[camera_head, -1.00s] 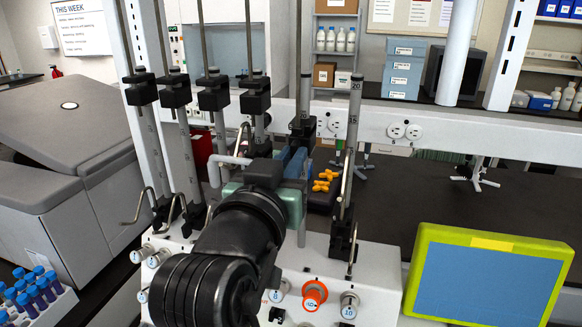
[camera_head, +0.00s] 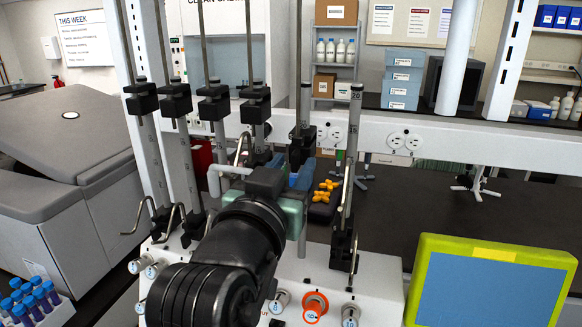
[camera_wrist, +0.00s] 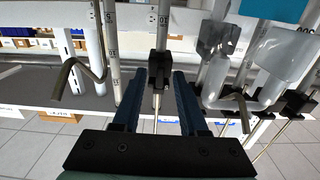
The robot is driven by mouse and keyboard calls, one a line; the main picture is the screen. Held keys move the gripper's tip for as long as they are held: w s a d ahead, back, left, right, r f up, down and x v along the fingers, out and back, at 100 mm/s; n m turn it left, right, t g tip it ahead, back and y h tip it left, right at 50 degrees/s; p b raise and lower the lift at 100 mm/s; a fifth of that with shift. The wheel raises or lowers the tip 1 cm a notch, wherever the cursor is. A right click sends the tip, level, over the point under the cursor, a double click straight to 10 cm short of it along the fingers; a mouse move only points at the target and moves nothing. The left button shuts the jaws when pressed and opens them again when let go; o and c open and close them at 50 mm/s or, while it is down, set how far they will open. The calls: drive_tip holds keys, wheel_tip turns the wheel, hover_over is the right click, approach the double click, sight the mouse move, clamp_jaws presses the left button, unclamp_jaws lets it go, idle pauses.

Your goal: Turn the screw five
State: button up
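The processor (camera_head: 375,290) has several upright columns with black screw clamps and thin rods, and a row of round knobs on its white front, one of them orange (camera_head: 315,306). I cannot tell which part is screw five. A black clamp (camera_head: 301,147) on a marked column stands just beyond my gripper (camera_head: 298,172). In the wrist view, my gripper (camera_wrist: 156,78) has its blue fingers apart, with the black clamp (camera_wrist: 159,64) and its rod seen between the tips. The fingers do not clearly touch it. My arm hides part of the front panel.
Other black clamps (camera_head: 213,103) stand to the left, with bent metal hooks (camera_head: 148,218) below them. A pale bent tube (camera_head: 226,172) is close beside my gripper. A yellow-framed screen (camera_head: 495,283) is at right. A rack of blue-capped tubes (camera_head: 35,298) is at lower left.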

drive_tip(key=b+v, duration=0.3)
drive_tip(key=v, duration=1)
drive_tip(key=shift+b, duration=0.4)
drive_tip(key=s+d+r+n+t+y, duration=0.1)
drive_tip(key=s+d+r+t+y, duration=0.1)
drive_tip(key=r+t, duration=0.3)
drive_tip(key=s+d+r+n+t+y, duration=0.1)
drive_tip(key=r+t, duration=0.4)
drive_tip(key=r, duration=0.7)
drive_tip(key=shift+s+d+n+y, duration=0.4)
drive_tip(key=shift+s+n+y, duration=0.25)
drive_tip(key=shift+y, duration=0.15)
